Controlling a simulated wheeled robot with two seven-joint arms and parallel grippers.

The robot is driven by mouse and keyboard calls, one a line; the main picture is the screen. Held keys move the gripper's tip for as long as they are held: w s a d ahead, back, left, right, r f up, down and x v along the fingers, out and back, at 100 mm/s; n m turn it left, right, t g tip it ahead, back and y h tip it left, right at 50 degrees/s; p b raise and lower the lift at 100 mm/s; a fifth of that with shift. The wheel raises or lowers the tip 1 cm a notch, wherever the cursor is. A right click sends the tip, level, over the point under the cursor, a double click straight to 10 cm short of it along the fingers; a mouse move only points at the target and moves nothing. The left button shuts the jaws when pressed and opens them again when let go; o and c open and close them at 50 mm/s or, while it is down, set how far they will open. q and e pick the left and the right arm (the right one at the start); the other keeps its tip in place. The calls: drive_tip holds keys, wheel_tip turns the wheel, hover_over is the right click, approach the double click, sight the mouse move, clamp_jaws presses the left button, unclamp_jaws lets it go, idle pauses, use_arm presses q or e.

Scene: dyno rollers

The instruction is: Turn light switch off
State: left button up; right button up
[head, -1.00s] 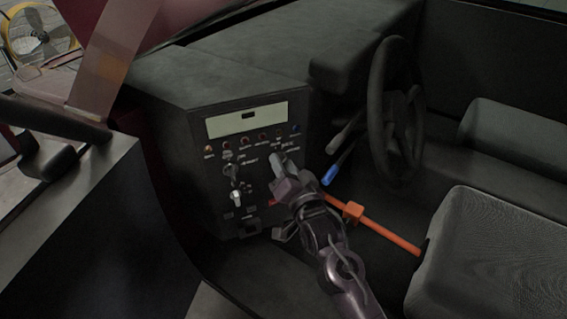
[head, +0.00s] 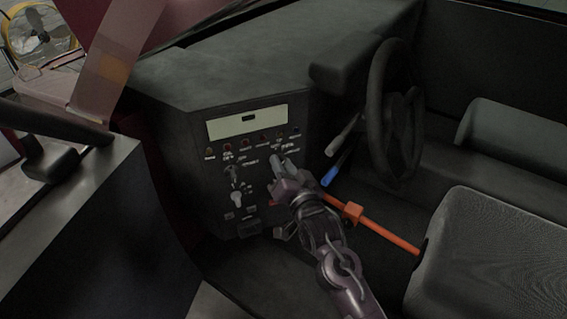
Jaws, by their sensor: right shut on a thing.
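The dark control panel (head: 207,176) on the dashboard carries a row of small coloured knobs and several switches below a pale display strip. A dark rotary switch (head: 232,173) and a light-coloured switch (head: 237,198) sit on its left half. My right gripper (head: 281,168) is against the right half of the panel, just below the knob row. It is shut on a small switch there, which its fingers and body mostly hide. I cannot read which label belongs to it. My left gripper is not in view.
The steering wheel (head: 395,110) and a blue-tipped lever (head: 332,176) stand right of my right gripper. An orange bar (head: 385,233) crosses behind my arm towards the grey seat (head: 490,255). A dark console (head: 75,230) fills the lower left.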

use_arm(q)
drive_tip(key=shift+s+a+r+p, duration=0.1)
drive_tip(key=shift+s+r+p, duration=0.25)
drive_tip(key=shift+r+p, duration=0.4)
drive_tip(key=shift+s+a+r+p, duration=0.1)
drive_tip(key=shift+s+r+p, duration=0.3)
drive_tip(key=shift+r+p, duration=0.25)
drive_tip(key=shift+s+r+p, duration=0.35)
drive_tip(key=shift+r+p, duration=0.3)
drive_tip(key=shift+p, duration=0.15)
use_arm(e)
drive_tip(key=shift+a+r+n, duration=0.1)
drive_tip(key=shift+a+n, duration=0.05)
drive_tip(key=shift+n, duration=3.25)
drive_tip(key=o, duration=0.7)
drive_tip(key=shift+s, duration=0.15)
